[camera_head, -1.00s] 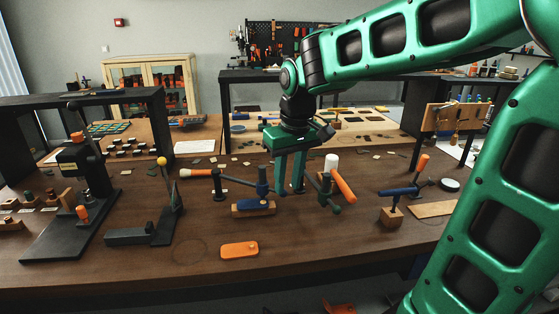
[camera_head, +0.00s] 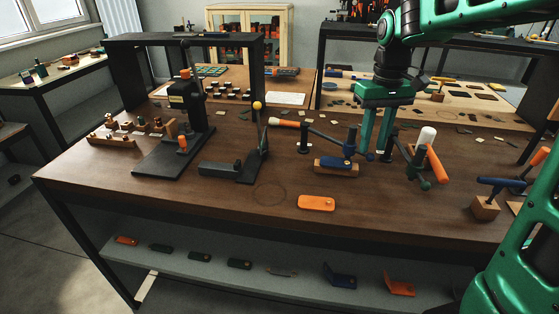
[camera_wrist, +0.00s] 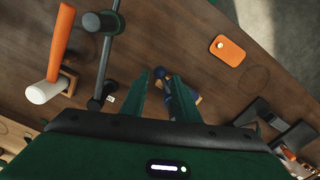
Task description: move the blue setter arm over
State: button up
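Blue parts show in two places, and I cannot tell which is the blue setter arm. Near the middle, a blue upright post (camera_head: 350,142) stands by a blue block (camera_head: 333,164) on a wooden base. A dark bar (camera_head: 322,135) with an orange grip (camera_head: 290,124) runs left from it. At right, a blue bar (camera_head: 498,183) sits on a wooden block. My gripper (camera_head: 375,153) points down just right of the blue post. In the wrist view, my gripper (camera_wrist: 163,83) has its fingers apart, with blue parts (camera_wrist: 178,98) partly hidden behind the right finger.
An orange plate (camera_head: 316,202) lies in front. A black press (camera_head: 185,110) stands left. The front-left tabletop is clear.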

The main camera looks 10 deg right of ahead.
notch_tip(320, 180, down, 3)
jog(key=shift+f, duration=0.15)
jog(key=shift+c, duration=0.3)
jog(key=c, duration=0.5)
jog(key=shift+o, duration=0.2)
jog(key=shift+s+a+r, duration=0.1)
jog(key=shift+s+a, duration=0.3)
jog(key=shift+a, duration=0.35)
jog(key=shift+s+a+r, duration=0.1)
jog(key=shift+s+a, duration=0.25)
jog(key=shift+a, duration=0.4)
jog(key=shift+c, duration=0.2)
jog(key=shift+s+a+f, duration=0.1)
jog(key=shift+s+a, duration=0.35)
jog(key=shift+a, duration=0.25)
jog(key=shift+s+a, duration=0.4)
jog(key=shift+a, duration=0.3)
jog(key=s+a, duration=0.1)
jog(key=a, duration=0.5)
jog(key=shift+s+a, duration=0.15)
jog(key=shift+a, duration=0.05)
